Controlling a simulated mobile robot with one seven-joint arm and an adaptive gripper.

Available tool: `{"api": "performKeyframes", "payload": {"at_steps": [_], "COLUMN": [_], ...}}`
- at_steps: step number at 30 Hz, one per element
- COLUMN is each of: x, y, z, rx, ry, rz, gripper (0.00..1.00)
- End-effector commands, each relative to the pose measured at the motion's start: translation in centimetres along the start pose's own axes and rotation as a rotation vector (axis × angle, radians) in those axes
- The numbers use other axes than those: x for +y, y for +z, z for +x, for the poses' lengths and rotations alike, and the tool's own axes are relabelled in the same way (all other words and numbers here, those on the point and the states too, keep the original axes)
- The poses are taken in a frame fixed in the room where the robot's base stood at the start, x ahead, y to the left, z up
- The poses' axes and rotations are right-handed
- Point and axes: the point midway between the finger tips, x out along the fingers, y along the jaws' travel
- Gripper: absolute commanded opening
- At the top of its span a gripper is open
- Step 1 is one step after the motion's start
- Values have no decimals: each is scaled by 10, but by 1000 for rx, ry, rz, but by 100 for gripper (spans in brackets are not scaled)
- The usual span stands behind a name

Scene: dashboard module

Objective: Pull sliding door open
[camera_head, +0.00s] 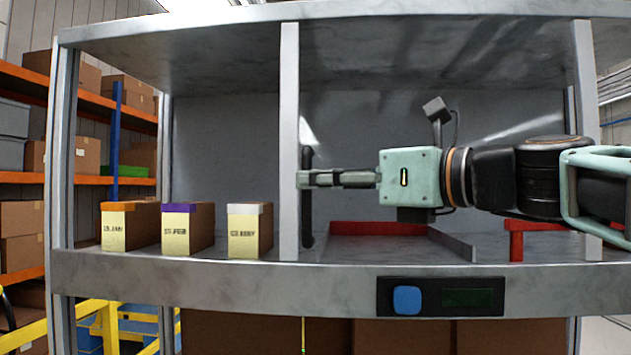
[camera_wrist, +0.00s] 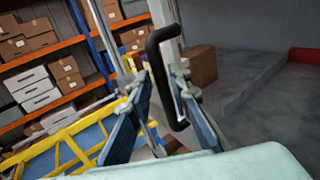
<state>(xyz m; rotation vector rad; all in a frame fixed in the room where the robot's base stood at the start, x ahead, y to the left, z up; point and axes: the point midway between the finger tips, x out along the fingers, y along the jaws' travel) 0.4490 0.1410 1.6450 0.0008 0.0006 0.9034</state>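The sliding door is a clear pane with streaks of reflection (camera_head: 505,130) over the right part of the shelf unit. A pale upright (camera_head: 289,120) stands at its left edge. Its black vertical bar handle (camera_head: 307,225) is beside that upright. In the wrist view the handle (camera_wrist: 157,58) shows as a dark loop running between my two fingers. My gripper (camera_head: 303,179) reaches in from the right at mid-height of the handle. In the wrist view my gripper (camera_wrist: 161,78) has its fingers apart, one on each side of the handle bar. Whether either finger touches the bar is unclear.
Three labelled boxes (camera_head: 188,230) stand in the left bay, which is otherwise clear. A red-edged tray (camera_head: 375,228) lies behind the pane. A panel with a blue button (camera_head: 407,299) is on the front edge. Orange racks (camera_head: 25,177) with cartons stand at left.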

Motion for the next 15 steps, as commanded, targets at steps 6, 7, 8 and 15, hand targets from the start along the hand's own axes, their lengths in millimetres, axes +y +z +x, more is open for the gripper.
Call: {"api": "performKeyframes", "payload": {"at_steps": [6,7,8,15], "x": [-1,-1,-1,0], "y": [1,1,0,0], "z": [-50,-56,-61,-88], "rx": [-2,-2,-1,1], "ry": [-4,-4,-4,-1], "rz": [-1,-2,-2,0], "gripper": [18,18,18,18]}}
